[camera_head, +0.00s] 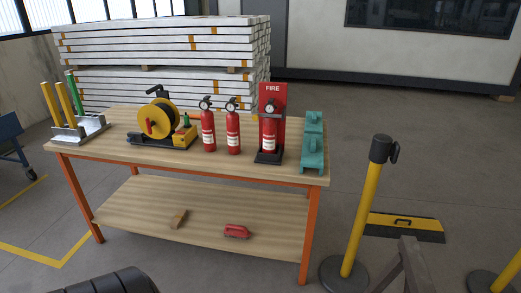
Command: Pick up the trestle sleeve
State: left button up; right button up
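I cannot tell for sure which thing is the trestle sleeve. Two teal pieces (313,150) stand at the right end of the workbench.
The wooden workbench (110,145) with orange legs bears red extinguishers (233,132), a yellow reel (158,118) and a metal holder with upright tubes (78,128). A yellow post (362,215) stands right of it. Stacked white boards (160,50) are behind.

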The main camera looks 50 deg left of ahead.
aim_at(313, 152)
jog(key=u, duration=1.15)
jog(key=i+j+z, duration=0.15)
jog(key=i+z, duration=0.2)
jog(key=i, duration=0.1)
